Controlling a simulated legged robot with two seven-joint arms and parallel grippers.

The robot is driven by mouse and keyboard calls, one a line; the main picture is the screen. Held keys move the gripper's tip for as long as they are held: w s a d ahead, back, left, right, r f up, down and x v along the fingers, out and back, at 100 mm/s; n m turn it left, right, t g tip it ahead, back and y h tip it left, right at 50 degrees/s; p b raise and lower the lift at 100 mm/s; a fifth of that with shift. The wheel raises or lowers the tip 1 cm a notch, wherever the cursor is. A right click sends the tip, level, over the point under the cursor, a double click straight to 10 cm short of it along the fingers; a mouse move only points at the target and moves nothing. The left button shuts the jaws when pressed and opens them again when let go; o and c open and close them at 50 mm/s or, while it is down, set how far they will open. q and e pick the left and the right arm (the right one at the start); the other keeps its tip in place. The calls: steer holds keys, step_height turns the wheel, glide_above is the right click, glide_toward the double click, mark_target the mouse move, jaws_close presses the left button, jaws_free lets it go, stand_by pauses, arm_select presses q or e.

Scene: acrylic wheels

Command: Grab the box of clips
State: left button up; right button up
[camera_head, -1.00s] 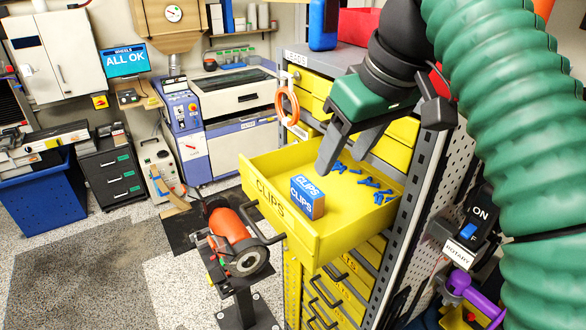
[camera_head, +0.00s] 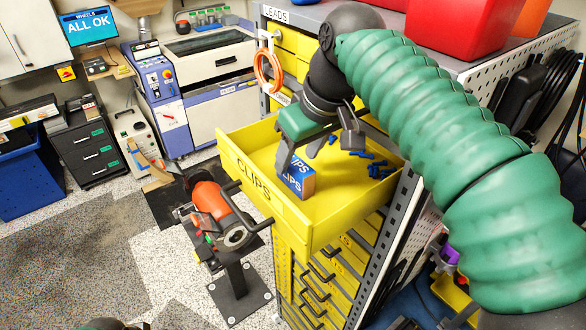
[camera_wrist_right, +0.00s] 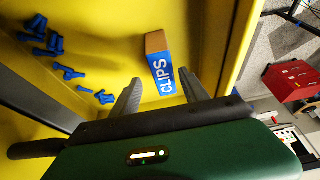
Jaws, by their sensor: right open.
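The box of clips (camera_head: 297,179) is a small blue and brown box lettered CLIPS, in the open yellow drawer (camera_head: 338,217) near its front. My right gripper (camera_head: 316,158) is over the drawer, open and empty, and one finger covers part of the box in the head view. In the right wrist view, the box (camera_wrist_right: 160,66) shows between and just beyond the open fingertips (camera_wrist_right: 159,82). I cannot tell whether a finger touches it. My left gripper is not in view; only a green piece of mine shows at the bottom edge.
Several loose blue clips (camera_head: 378,170) lie farther back in the drawer. The drawer walls rise around the box. A grinder (camera_head: 222,210) on a stand is left of the drawer. An orange cable coil (camera_head: 269,68) hangs on the cabinet. A red bin (camera_head: 452,28) stands on top.

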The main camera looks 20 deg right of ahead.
step_height(320, 180, down, 2)
steer(key=shift+w, duration=0.1)
steer(key=shift+s+a+f, duration=0.1)
steer(key=shift+s+a, duration=0.05)
steer(key=shift+s, duration=0.1)
steer(key=shift+s+a, duration=0.2)
steer(key=shift+c, duration=0.2)
steer(key=shift+w+a+f, duration=0.1)
steer(key=shift+w+a, duration=0.05)
steer(key=shift+w, duration=0.35)
steer(key=c, duration=0.7)
jaws_close()
steer(key=shift+s+d, duration=0.25)
